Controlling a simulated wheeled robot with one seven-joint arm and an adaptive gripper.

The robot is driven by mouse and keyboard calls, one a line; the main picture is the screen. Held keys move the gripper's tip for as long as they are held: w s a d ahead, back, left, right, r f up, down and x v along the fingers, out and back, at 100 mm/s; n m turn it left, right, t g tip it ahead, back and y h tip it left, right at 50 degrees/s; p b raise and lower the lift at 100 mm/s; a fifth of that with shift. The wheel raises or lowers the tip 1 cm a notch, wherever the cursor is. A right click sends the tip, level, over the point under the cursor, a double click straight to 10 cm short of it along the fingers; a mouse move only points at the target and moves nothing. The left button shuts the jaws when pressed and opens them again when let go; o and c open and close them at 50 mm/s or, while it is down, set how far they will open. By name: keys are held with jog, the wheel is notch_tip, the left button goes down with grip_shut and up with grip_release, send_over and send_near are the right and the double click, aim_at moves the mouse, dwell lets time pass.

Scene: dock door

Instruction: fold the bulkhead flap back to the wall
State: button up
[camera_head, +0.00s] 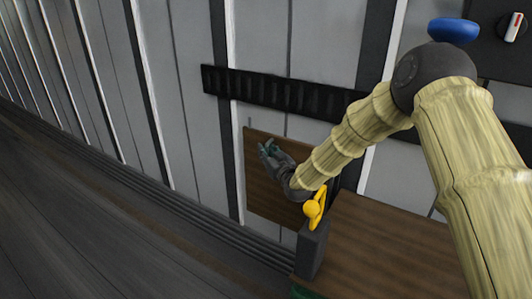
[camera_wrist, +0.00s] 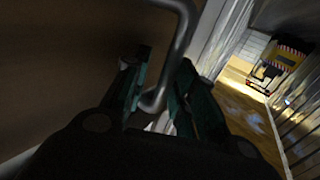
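A brown wood-grain panel (camera_head: 262,195), which looks like the flap, stands upright low at the ribbed grey wall, partly hidden by my gripper (camera_head: 268,150). A large brown surface (camera_wrist: 70,60) fills the left of the wrist view; it seems to be the same panel. A bent grey metal handle (camera_wrist: 181,45) runs down beside it and passes between the two fingers of my gripper (camera_wrist: 163,75). The fingers are apart, with gaps beside the bar. The handle's lower bend is close to the left finger; I cannot tell whether they touch.
A yellow knob-like part (camera_head: 313,208) sits on a dark post (camera_head: 311,250) beside a brown flat top (camera_head: 385,245). A black rail (camera_head: 270,88) crosses the wall. A dark switch box (camera_head: 495,45) is at upper right. Floor (camera_head: 100,230) at left is clear. A yellow-black striped object (camera_wrist: 288,52) stands far off.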

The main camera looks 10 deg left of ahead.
jog(key=v, duration=1.1)
jog(key=shift+s+d, duration=0.25)
jog(key=shift+d, duration=0.1)
